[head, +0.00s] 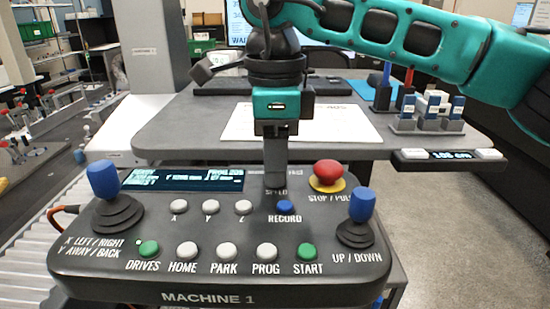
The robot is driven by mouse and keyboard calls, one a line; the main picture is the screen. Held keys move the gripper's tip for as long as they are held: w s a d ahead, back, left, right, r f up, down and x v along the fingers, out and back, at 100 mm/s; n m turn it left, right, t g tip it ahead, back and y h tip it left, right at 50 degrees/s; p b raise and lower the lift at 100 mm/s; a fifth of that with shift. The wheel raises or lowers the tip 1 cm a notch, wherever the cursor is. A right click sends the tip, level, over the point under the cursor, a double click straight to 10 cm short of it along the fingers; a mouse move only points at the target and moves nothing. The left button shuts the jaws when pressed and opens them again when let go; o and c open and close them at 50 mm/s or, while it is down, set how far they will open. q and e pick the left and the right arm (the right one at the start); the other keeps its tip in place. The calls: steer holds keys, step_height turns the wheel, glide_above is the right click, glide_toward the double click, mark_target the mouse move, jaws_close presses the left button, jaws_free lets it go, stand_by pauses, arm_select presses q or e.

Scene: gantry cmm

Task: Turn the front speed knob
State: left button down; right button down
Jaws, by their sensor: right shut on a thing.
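My right gripper (275,180) reaches down from above onto the control panel (190,272), at the spot just behind the SPEED label (276,192). Its fingers are shut on the speed knob, which they hide almost wholly. I cannot tell which way the knob points. My left gripper is not in view.
A red stop button (328,175) stands close right of my right gripper. A blue RECORD button (284,206) lies just in front. Blue-topped joysticks stand at the panel's left (103,180) and right (362,205). A small display (183,180) lies left. A grey table (180,128) is behind.

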stand_by(0.4)
steer(key=c, duration=0.8)
jaws_free()
steer(key=shift+c, duration=0.2)
arm_select(q)
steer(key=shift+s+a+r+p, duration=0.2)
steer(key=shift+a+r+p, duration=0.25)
steer(key=shift+p, duration=0.5)
arm_select(e)
step_height(320, 180, up, 13)
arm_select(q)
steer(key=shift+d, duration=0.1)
